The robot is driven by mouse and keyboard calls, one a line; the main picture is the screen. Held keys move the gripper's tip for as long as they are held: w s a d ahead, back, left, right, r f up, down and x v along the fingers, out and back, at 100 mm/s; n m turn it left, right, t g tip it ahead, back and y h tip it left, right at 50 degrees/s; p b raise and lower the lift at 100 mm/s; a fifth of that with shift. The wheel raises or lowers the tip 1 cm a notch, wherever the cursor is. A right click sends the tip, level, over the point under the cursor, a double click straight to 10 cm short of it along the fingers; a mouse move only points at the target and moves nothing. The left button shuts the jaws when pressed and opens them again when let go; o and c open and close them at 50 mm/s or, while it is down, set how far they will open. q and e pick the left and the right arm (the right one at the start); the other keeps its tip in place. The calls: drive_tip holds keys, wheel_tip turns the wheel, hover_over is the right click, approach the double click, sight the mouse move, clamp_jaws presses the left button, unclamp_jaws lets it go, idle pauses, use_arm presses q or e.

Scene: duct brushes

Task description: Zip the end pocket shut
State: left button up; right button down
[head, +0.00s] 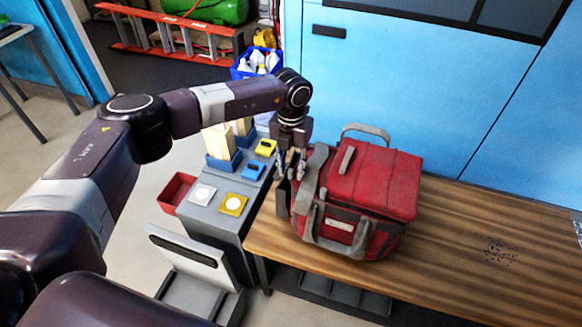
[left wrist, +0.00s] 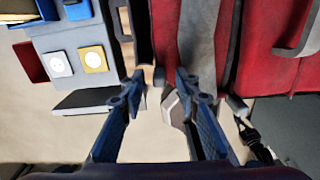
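The red tool bag (head: 372,180) with grey straps and trim stands on the wooden bench. Its end pocket (head: 284,197) is at the left end, where a dark panel stands a little out from the bag; my gripper partly covers this end. My left gripper (head: 290,167) points down at that end. In the left wrist view, its two fingers (left wrist: 160,88) are apart, with the red bag (left wrist: 270,45) and a grey strap (left wrist: 205,35) beyond them. A small grey piece (left wrist: 174,108) shows between the fingers; I cannot tell whether it is the zip pull. My right gripper is not in view.
The wooden bench (head: 480,245) is clear right of the bag, except for dark specks. A blue cabinet (head: 390,85) stands behind. Left of the bench is a grey cart (head: 222,222) with yellow and blue items and a red bin (head: 176,190).

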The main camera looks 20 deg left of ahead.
sight(291, 170)
use_arm(q)
wheel_tip(291, 170, up, 12)
idle(0.6)
